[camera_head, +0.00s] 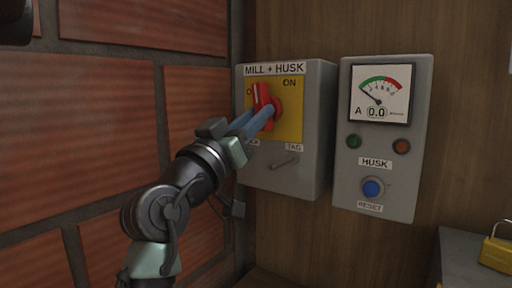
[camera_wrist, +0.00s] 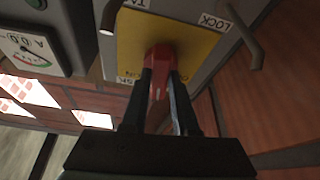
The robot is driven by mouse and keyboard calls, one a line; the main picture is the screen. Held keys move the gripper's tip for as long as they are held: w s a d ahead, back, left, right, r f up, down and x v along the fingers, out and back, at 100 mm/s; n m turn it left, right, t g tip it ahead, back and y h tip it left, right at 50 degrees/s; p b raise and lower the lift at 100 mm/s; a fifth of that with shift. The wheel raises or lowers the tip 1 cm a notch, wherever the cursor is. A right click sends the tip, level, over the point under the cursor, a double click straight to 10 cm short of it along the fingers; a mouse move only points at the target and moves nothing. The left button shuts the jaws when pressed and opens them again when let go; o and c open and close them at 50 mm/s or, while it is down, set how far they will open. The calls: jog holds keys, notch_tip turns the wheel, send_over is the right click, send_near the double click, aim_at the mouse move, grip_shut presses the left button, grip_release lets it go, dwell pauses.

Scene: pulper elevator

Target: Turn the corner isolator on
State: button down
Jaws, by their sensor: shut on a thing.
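The corner isolator is a grey box (camera_head: 318,125) labelled "MILL + HUSK", with a yellow plate (camera_head: 292,122) and a red rotary handle (camera_head: 262,97). The handle's white mark sits near upright, tilted slightly left, between the partly covered left label and "ON" at upper right. My gripper (camera_head: 268,110) reaches in from the lower left, its fingers at the handle. In the wrist view, the gripper (camera_wrist: 162,85) is shut on the red handle (camera_wrist: 158,75), one finger on each side. The yellow plate also shows there (camera_wrist: 190,48), upside down.
A grey meter panel (camera_head: 385,140) stands close to the right, with a dial reading 0.0, two small lamps and a blue reset button (camera_head: 372,188). A brick wall (camera_head: 110,110) is close on the left. A metal hasp (camera_head: 285,163) projects below the plate. A yellow padlock (camera_head: 497,252) lies at lower right.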

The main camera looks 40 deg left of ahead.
jog(key=shift+a+f+m+h+b, duration=0.1)
jog(key=shift+m+h+b, duration=0.7)
jog(key=shift+m+b, duration=0.55)
jog(key=shift+m, duration=0.25)
jog(key=c, duration=0.7)
grip_release()
jog(key=shift+s, duration=0.1)
jog(key=b+v, duration=0.1)
jog(key=v, duration=1.1)
jog(key=shift+s+f+b, duration=0.15)
jog(key=shift+s+b, duration=0.15)
jog(key=shift+s, duration=0.05)
